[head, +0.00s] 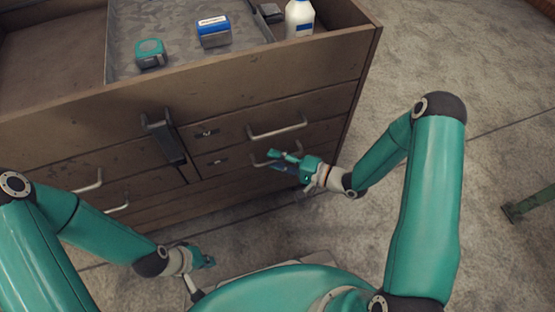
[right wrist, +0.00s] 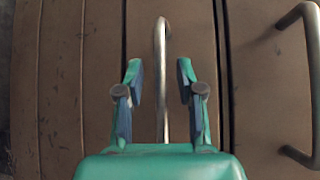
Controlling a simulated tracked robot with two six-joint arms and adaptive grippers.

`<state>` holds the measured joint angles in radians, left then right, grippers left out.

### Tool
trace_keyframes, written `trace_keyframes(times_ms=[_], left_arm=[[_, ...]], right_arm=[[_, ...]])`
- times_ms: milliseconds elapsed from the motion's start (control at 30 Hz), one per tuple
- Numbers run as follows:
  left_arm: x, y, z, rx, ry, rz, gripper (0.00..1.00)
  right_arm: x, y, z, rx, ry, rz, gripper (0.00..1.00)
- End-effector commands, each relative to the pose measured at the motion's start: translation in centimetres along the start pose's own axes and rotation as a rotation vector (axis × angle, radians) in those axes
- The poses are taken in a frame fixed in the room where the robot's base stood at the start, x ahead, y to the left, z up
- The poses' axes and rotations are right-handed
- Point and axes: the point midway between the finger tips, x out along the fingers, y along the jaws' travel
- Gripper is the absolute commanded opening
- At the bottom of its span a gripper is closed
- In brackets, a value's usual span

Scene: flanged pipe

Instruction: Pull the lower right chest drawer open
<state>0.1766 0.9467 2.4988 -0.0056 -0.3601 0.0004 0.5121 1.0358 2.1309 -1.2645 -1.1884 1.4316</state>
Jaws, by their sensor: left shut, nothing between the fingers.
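The chest (head: 95,118) stands in front of me with its drawers closed. The lower right drawer has a bar handle (head: 257,162), partly hidden by my right gripper (head: 284,160) in the head view. In the right wrist view my right gripper (right wrist: 159,76) is open, with one finger on each side of that handle (right wrist: 161,50). The handle runs lengthwise between the fingers, and neither finger visibly touches it. How deep it sits between them I cannot tell. My left gripper (head: 207,260) is shut and empty, low in front of the chest.
The upper right drawer's handle (head: 277,130) is just above; it also shows in the right wrist view (right wrist: 311,85). A dark latch bar (head: 164,137) hangs at the chest's middle.

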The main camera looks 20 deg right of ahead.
Motion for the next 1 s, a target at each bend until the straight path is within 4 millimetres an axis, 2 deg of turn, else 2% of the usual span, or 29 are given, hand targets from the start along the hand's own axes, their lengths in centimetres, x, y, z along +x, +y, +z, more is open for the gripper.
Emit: trace_keyframes(times_ms=[167, 300, 400, 1000], left_arm=[[-0.01, 0.01, 0.00, 0.000, 0.000, 0.000, 0.00], [-0.01, 0.01, 0.00, 0.000, 0.000, 0.000, 0.00], [-0.01, 0.01, 0.00, 0.000, 0.000, 0.000, 0.00], [-0.07, 0.03, -0.01, 0.000, 0.000, 0.000, 0.00]], right_arm=[[-0.01, -0.01, -0.01, 0.000, 0.000, 0.000, 0.37], [-0.02, -0.01, -0.01, 0.000, 0.000, 0.000, 0.14], [-0.03, -0.01, -0.01, 0.000, 0.000, 0.000, 0.00], [-0.09, 0.16, 0.00, 0.002, 0.000, 0.005, 0.00]])
